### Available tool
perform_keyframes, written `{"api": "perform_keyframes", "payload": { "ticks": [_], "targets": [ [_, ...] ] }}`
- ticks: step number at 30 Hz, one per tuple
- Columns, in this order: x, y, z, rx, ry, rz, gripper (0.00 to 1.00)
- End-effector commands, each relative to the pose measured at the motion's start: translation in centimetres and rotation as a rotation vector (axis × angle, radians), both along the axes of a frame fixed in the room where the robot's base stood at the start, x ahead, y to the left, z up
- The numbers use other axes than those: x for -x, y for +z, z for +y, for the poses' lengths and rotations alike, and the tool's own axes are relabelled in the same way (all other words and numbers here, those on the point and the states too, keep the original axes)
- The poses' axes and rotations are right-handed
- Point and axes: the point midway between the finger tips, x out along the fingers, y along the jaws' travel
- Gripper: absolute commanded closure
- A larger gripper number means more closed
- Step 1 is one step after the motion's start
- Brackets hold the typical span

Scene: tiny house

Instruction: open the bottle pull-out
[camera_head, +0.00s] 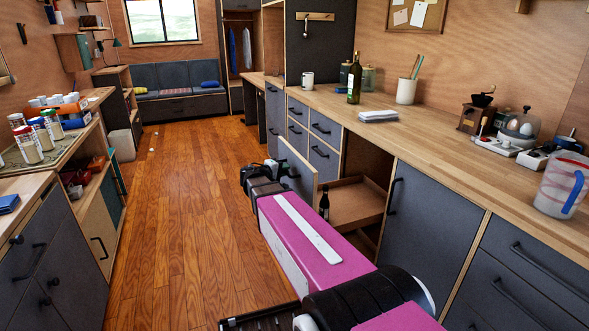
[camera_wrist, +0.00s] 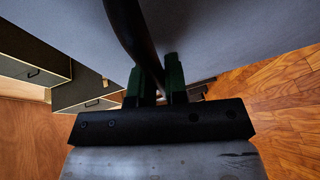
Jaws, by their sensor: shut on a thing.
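The bottle pull-out stands partly out of the right-hand counter; its grey front panel (camera_head: 298,168) is well clear of the cabinet face. Behind the panel, its wooden tray (camera_head: 352,203) shows, with a dark bottle (camera_head: 324,205) upright near the front end. My gripper (camera_head: 283,169) is at the outer side of the panel. In the wrist view my gripper's green-padded fingers (camera_wrist: 158,84) are closed around the dark bar handle (camera_wrist: 128,28), against the grey front (camera_wrist: 225,35). My arm hides the lower part of the pull-out.
Shut grey drawers (camera_head: 313,130) lie beyond the pull-out, and a shut cabinet door (camera_head: 420,215) is on its near side. A wine bottle (camera_head: 354,80) stands on the counter above. The wooden floor (camera_head: 185,200) to the left is largely clear, up to the left-hand cabinets (camera_head: 40,245).

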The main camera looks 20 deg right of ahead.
Motion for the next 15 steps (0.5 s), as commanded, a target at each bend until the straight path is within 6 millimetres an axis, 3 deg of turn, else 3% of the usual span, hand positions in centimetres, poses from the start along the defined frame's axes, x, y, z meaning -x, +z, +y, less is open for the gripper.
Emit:
{"api": "perform_keyframes", "payload": {
  "ticks": [6,15],
  "targets": [
    [0.2,-0.1,2.0,-0.003,-0.001,0.001,1.00],
    [0.3,-0.1,2.7,-0.003,-0.003,0.001,1.00]
  ]
}}
